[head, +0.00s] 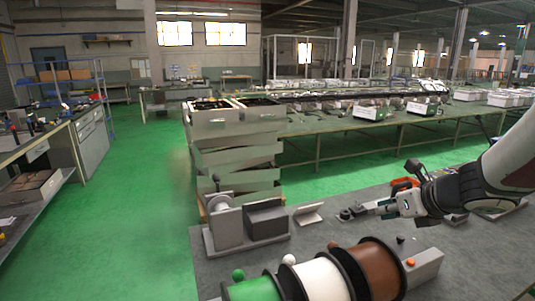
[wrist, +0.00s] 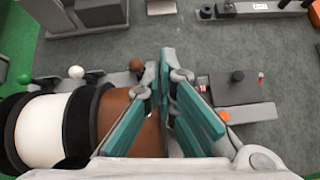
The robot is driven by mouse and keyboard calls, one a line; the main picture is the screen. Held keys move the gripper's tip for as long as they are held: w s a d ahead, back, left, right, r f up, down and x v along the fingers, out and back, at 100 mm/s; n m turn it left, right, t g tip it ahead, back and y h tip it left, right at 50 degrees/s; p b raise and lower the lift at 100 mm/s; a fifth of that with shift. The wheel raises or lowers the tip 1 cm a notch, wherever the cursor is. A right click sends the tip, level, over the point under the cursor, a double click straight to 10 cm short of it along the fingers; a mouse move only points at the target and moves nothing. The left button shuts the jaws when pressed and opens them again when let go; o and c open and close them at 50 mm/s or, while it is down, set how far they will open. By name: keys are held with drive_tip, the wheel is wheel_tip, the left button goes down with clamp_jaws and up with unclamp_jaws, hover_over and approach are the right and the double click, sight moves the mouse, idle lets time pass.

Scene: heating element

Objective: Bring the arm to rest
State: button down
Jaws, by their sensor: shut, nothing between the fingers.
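My gripper (head: 388,208) is at the right of the head view, above the grey worktable (head: 470,255), with my arm reaching in from the right edge. In the wrist view its teal-padded fingers (wrist: 167,70) are close together and hold nothing. They are above the area between the brown spool (wrist: 116,108) and a grey block with a dark knob (wrist: 240,88). I cannot tell the exact height above the table. Part of the brown spool is hidden behind the fingers in the wrist view.
Green (head: 255,290), white (head: 320,280) and brown (head: 372,268) spools stand in a row at the table's front. A grey fixture with a wheel (head: 228,225) and a dark grey block (head: 266,220) are at left. Stacked crates (head: 235,150) stand behind. Green floor is open at left.

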drive_tip(key=s+a+r+n+g+y, duration=0.1)
drive_tip(key=s+a+r+n+g, duration=0.15)
drive_tip(key=s+a+n, duration=0.55)
drive_tip(key=s+a+r+n+g+y, duration=0.1)
drive_tip(key=s+a+r+n, duration=0.3)
drive_tip(key=n, duration=0.5)
drive_tip(key=s+d+n+h, duration=0.1)
drive_tip(key=s+n+h, duration=0.1)
drive_tip(key=s+n, duration=0.5)
drive_tip(key=s+d+f+n+h, duration=0.1)
drive_tip(key=s+d+n+h, duration=0.1)
drive_tip(key=s+n, duration=0.6)
drive_tip(key=shift+s+n+g+h, duration=0.25)
drive_tip(key=shift+n+g+h, duration=0.2)
drive_tip(key=shift+n, duration=0.15)
idle(2.6)
